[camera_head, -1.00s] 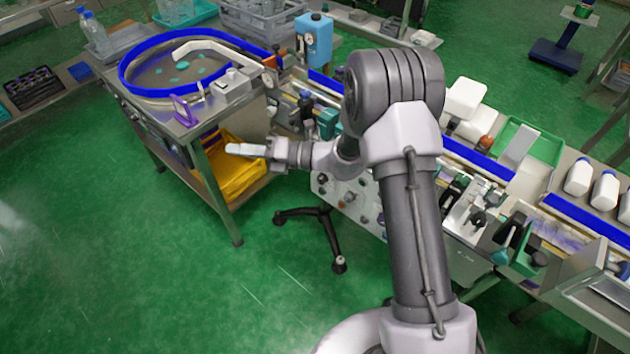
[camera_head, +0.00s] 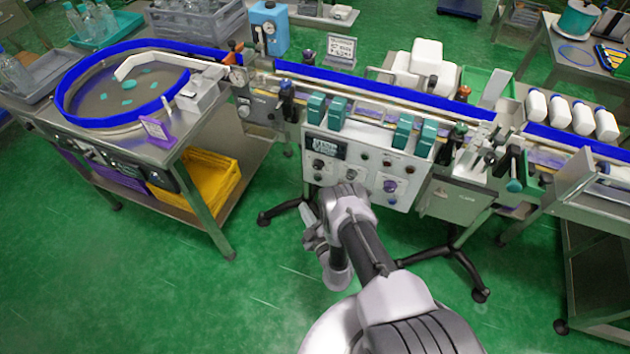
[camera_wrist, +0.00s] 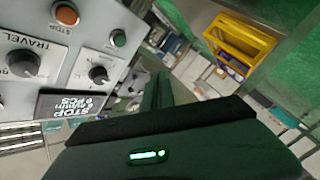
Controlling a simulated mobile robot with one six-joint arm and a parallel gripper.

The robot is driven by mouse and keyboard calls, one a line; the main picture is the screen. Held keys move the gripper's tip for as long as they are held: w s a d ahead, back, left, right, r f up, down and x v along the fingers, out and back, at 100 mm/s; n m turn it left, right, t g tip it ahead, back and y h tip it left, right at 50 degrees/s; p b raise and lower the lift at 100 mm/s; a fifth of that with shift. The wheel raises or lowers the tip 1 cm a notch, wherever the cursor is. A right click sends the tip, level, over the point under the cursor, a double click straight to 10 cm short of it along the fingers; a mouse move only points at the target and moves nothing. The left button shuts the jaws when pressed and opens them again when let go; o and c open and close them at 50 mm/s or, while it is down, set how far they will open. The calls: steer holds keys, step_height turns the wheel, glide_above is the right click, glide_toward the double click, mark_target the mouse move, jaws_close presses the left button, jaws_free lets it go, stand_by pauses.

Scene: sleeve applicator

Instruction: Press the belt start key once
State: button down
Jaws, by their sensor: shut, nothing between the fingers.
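The grey control panel (camera_head: 372,185) is on the front of the conveyor, with knobs, small push-buttons and a dark display (camera_head: 324,145). In the wrist view it fills the upper left, turned askew. There I see a green button (camera_wrist: 119,38), its label unreadable, an orange-red button (camera_wrist: 66,13) marked STOP, a knob marked TRAVEL (camera_wrist: 22,62), a second knob (camera_wrist: 98,74) and the display (camera_wrist: 70,104) reading STOP. My gripper (camera_head: 309,218) is shut and empty, just below the panel's lower left in the head view. Its fingers (camera_wrist: 163,88) appear apart from the buttons.
A round feeder table (camera_head: 128,88) with a blue rim and a yellow bin (camera_head: 208,175) beneath stand at left. Black stand feet (camera_head: 480,294) spread on the green floor. Floor in front is clear.

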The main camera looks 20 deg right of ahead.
mark_target(317, 179)
steer(key=shift+w+d, duration=0.1)
steer(key=shift+d, duration=0.05)
steer(key=w+d+b, duration=0.4)
steer(key=w+d, duration=0.1)
steer(key=w, duration=0.2)
stand_by(0.4)
steer(key=shift+b, duration=0.4)
stand_by(1.5)
steer(key=shift+w+d+b, duration=0.25)
steer(key=shift+w+b, duration=0.05)
steer(key=shift+b, duration=0.15)
